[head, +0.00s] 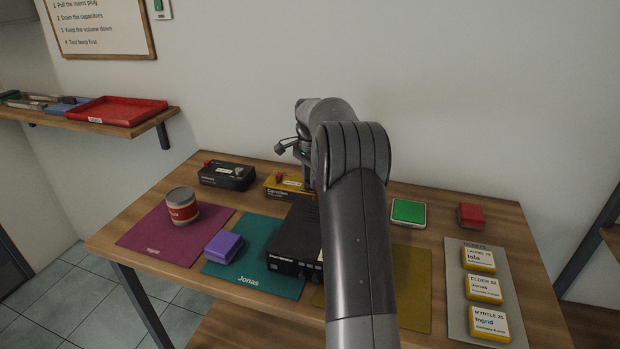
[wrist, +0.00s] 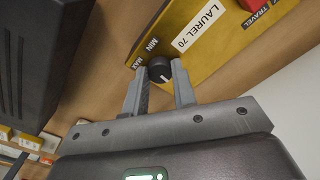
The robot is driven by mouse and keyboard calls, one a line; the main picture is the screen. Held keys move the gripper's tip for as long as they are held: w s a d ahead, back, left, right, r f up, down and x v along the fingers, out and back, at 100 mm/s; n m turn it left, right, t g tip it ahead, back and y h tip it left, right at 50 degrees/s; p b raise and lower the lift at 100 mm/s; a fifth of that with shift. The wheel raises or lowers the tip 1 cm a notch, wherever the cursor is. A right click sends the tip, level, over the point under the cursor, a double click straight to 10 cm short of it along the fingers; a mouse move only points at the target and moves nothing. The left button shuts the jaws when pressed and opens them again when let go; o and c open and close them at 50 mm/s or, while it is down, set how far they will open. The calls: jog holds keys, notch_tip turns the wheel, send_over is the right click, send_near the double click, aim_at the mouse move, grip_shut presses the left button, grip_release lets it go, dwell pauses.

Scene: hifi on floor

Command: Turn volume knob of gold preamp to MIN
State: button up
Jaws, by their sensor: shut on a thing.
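The gold preamp (head: 284,184) stands at the back of the table in the head view, its right part hidden by my arm. In the wrist view the gold preamp (wrist: 214,46) carries a "LAUREL 70" label, with MIN and MAX printed by its black volume knob (wrist: 159,66). My gripper (wrist: 159,80) is shut on this knob, one finger on each side. A pale pointer mark shows on the knob, on the side facing my gripper; its exact setting is hard to tell. In the head view my arm hides the knob and the fingertips.
A black preamp (head: 228,175) stands left of the gold one. A black unit (head: 295,246) sits in front, on the teal mat (head: 246,275), beside a purple block (head: 223,246). A can (head: 182,206) is on the purple mat. Green (head: 408,212) and red (head: 471,216) blocks lie right.

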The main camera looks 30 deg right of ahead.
jog(key=n, duration=0.5)
jog(key=shift+n, duration=0.4)
jog(key=n, duration=1.2)
jog(key=shift+n, duration=0.4)
jog(key=n, duration=0.6)
jog(key=o, duration=1)
notch_tip(320, 180, up, 11)
